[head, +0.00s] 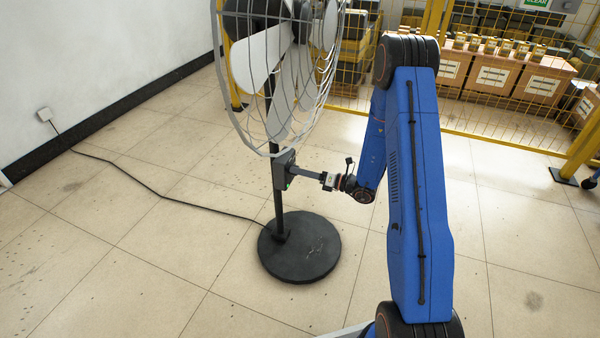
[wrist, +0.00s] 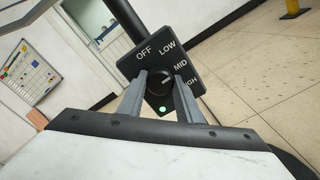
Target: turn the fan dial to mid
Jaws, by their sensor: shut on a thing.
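The fan dial (wrist: 159,84) is a round black knob on a dark control box (wrist: 190,78) marked OFF, LOW, MID and HIGH. A faint light mark on the knob seems to point to the right, towards MID, but it is too small to be sure. My gripper (wrist: 160,80) is shut on the dial, one grey finger on each side. A green light glows just below the knob. In the head view, my gripper (head: 305,173) reaches the box on the pole of the standing fan (head: 270,60); the dial is hidden there.
The fan's round black base (head: 300,250) stands on the tiled floor. Its black cable (head: 140,183) runs left to a wall socket (head: 44,114). A yellow mesh fence (head: 480,105) with boxes behind it is at the back right. The floor at the front left is clear.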

